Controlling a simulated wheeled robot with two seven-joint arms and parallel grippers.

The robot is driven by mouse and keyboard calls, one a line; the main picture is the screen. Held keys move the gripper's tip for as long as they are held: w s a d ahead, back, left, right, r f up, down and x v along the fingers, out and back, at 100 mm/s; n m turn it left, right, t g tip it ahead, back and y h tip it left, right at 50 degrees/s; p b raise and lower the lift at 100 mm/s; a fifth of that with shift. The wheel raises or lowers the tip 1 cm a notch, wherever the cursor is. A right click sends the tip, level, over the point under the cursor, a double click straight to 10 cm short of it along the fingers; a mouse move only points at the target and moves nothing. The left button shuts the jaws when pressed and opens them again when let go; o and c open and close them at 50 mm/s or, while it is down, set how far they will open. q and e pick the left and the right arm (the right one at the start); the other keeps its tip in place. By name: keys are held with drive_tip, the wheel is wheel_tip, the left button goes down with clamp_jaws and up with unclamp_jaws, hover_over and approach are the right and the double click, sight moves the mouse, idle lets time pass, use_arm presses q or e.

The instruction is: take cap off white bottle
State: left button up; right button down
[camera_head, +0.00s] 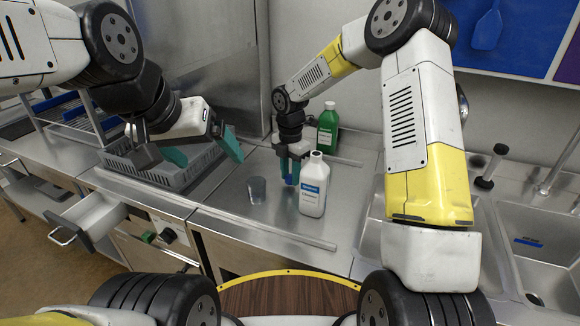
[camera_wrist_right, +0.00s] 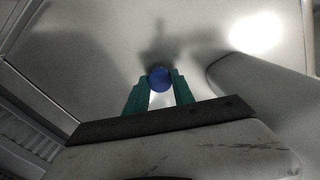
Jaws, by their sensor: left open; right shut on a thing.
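The white bottle (camera_head: 313,190) with a blue-and-white label stands upright on the steel counter in the head view. Its white neck shows no cap. My right gripper (camera_head: 291,172) is just left of the bottle's top and shut on a small blue cap (camera_wrist_right: 160,77), which sits between the teal fingertips in the right wrist view. The cap is apart from the bottle. My left gripper (camera_head: 203,152) is open and empty above the grey crate, with its teal fingers spread wide.
A green bottle (camera_head: 328,128) stands behind the white one. A small grey cup (camera_head: 256,190) stands to its left. A grey crate (camera_head: 188,178) lies under my left gripper. An open drawer (camera_head: 90,217) is at left; sinks (camera_head: 520,245) are at right.

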drive_tip(key=shift+f, duration=0.7)
drive_tip(key=shift+f, duration=0.15)
drive_tip(key=c, duration=1.1)
unclamp_jaws()
